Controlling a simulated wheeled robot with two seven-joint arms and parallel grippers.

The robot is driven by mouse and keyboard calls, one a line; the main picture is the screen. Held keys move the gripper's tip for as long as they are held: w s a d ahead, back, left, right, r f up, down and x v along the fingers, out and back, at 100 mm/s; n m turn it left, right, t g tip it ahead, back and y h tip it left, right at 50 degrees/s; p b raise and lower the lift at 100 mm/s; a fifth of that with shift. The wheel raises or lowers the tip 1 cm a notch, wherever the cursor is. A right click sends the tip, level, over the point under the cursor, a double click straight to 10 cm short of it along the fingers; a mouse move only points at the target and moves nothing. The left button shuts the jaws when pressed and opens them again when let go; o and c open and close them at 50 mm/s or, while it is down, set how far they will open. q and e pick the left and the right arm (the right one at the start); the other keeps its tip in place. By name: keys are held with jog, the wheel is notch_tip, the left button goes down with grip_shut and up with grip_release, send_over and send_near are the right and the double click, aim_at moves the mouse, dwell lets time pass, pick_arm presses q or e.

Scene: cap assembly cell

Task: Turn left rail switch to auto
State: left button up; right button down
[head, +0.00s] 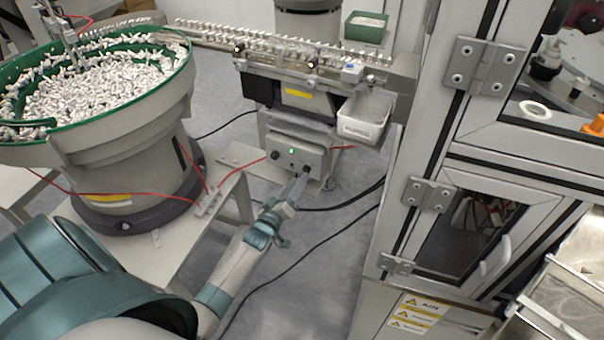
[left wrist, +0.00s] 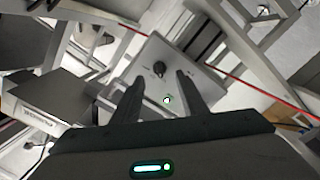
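A grey control box (head: 296,152) sits under the linear feed rail. I cannot read labels or the knob's setting. My right gripper is out of view.
A green-rimmed bowl feeder (head: 110,85) full of white caps stands at the left. Red tubes cross near the box (head: 235,172). A white bin (head: 366,118) hangs at the rail's right end. A framed cabinet (head: 425,150) stands at the right.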

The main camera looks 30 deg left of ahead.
aim_at(306, 170)
pick_arm(q)
jog(key=shift+w+a, duration=0.15)
jog(key=shift+w, duration=1)
jog(key=shift+w+a, duration=0.15)
jog(key=shift+w, duration=0.95)
grip_shut()
